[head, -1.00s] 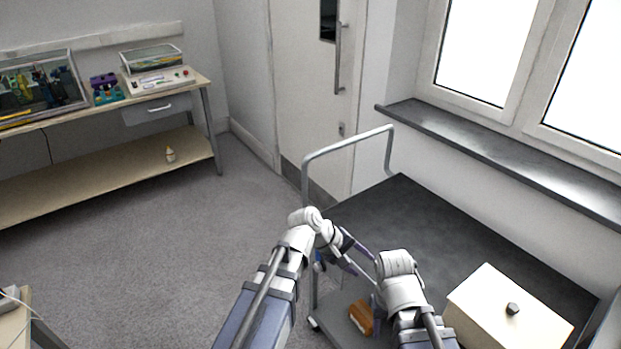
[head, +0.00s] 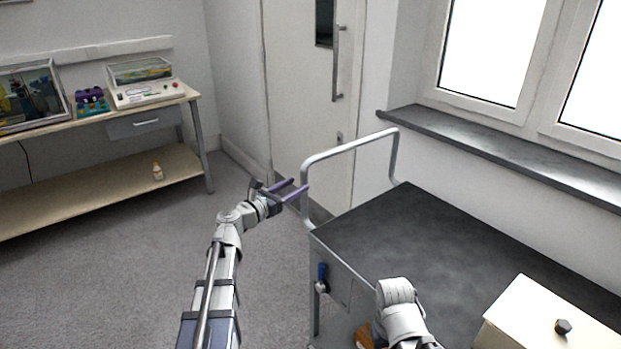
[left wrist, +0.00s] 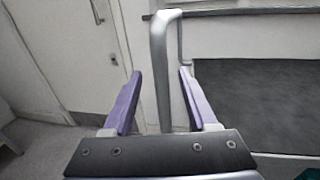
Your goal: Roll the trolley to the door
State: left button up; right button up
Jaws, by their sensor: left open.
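The trolley has a dark top deck (head: 390,230) and a grey tubular handle (head: 345,150) at its far end. The pale door (head: 295,100) with a long vertical pull stands beyond that handle. My left gripper (head: 299,187) is open beside the handle's left upright. In the left wrist view the handle's upright (left wrist: 160,75) appears between the two spread purple fingers (left wrist: 160,98), with space on both sides; whether it lies within their reach is unclear. My right arm is over the trolley's near side, and its gripper does not show.
A cream box (head: 545,318) with a dark knob sits on the trolley's near right. A brown item (head: 364,338) is low on the trolley, partly hidden by my right arm. A workbench (head: 100,112) stands left. A windowsill (head: 490,150) runs right. Grey floor (head: 120,260) is open between bench and trolley.

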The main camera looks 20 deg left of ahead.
pick_arm(q)
jog(key=x, duration=0.7)
jog(key=shift+w+d, duration=0.15)
jog(key=shift+w, duration=0.15)
grip_shut()
dwell(1.1)
